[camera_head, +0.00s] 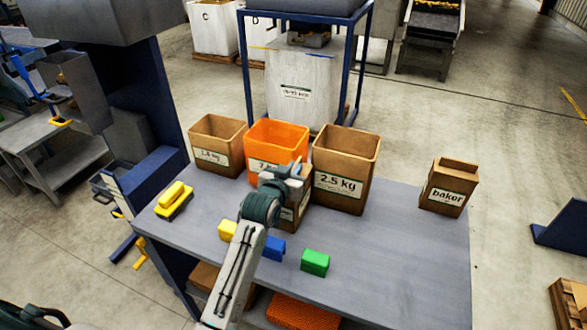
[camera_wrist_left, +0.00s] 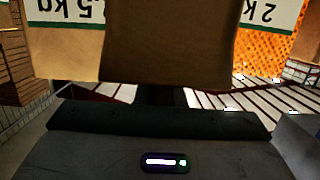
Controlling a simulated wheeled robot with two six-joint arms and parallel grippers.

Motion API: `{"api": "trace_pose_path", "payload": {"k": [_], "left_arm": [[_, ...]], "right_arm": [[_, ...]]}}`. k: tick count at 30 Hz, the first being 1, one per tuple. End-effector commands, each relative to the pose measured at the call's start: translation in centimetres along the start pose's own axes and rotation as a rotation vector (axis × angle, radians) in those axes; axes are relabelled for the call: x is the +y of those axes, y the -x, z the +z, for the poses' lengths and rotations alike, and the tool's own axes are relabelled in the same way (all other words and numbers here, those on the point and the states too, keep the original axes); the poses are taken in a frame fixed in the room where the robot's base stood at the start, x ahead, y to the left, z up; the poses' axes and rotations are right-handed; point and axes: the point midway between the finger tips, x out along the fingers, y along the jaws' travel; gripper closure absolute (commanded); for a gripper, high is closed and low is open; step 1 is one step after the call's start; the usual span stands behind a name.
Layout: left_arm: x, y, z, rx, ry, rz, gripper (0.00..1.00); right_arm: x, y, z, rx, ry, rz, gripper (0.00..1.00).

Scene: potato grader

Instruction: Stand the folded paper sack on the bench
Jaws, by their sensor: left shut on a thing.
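A brown paper sack (camera_head: 303,204) with a white label stands or hangs at the middle of the bench (camera_head: 400,265), in front of the orange bin and the 2.5 kg container. My left gripper (camera_head: 284,178) is at its top and shut on it, hiding part of it. In the left wrist view the sack's plain brown face (camera_wrist_left: 155,45) fills the upper middle. I cannot tell whether its base touches the bench. A brown sack labelled baker (camera_head: 448,186) stands upright at the bench's right side. My right gripper is not in view.
Along the back stand a small brown container (camera_head: 212,158), an orange bin (camera_head: 262,148) and a brown 2.5 kg container (camera_head: 340,183). A yellow brush (camera_head: 174,198) lies left. Yellow (camera_head: 227,230), blue (camera_head: 273,248) and green (camera_head: 315,262) blocks lie near my arm. The bench's right front is clear.

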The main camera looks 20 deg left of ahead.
Motion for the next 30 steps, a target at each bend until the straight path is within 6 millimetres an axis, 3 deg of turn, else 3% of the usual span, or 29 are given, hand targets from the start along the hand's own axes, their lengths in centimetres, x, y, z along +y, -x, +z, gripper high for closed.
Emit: {"api": "trace_pose_path", "payload": {"k": [10,11,12,14,24,30], "left_arm": [[0.0,0.0,-0.1,0.007,0.0,0.0,1.0],[0.0,-0.1,0.2,0.0,0.0,0.0,0.86],[0.0,-0.1,0.2,0.0,0.0,0.0,0.78],[0.0,-0.1,0.2,0.0,0.0,0.0,0.7],[0.0,0.2,0.0,0.001,-0.001,0.0,0.7],[0.0,3.0,0.2,0.001,-0.001,0.0,0.7]], "right_arm": [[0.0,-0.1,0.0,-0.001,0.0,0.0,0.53],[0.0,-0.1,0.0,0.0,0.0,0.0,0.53],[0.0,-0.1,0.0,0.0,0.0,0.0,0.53],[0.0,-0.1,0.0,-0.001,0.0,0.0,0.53],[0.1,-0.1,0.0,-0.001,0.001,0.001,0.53],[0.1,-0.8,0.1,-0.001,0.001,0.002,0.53]]}}
